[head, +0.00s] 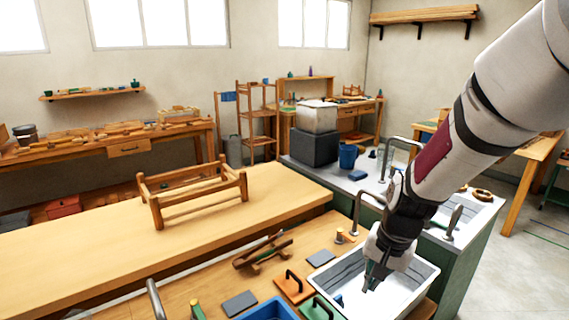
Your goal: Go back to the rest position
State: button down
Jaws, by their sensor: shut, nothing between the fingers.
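My gripper (372,280) hangs at the end of my arm, which comes in from the upper right. It points down over a white tub (427,279), with its fingertips at or just above the inside of the tub. The fingers are shut and hold nothing. The arm and gripper hide part of the tub's back wall and the bench behind it.
A wooden stool frame (193,188) stands on the long bench (60,252). The nearer worktop holds a blue bin (268,310), an orange handled block (294,286) and a green one (320,308). Metal taps (365,200) rise near my arm.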

jog(key=s+r+n+t+h, duration=0.1)
jog(key=s+r+n+t, duration=0.2)
jog(key=s+r, duration=1.5)
jog(key=s+n, duration=0.2)
jog(key=n, duration=0.1)
jog(key=shift+d+r+n, duration=0.15)
jog(key=shift+r+n, duration=0.15)
jog(key=shift+r, duration=0.1)
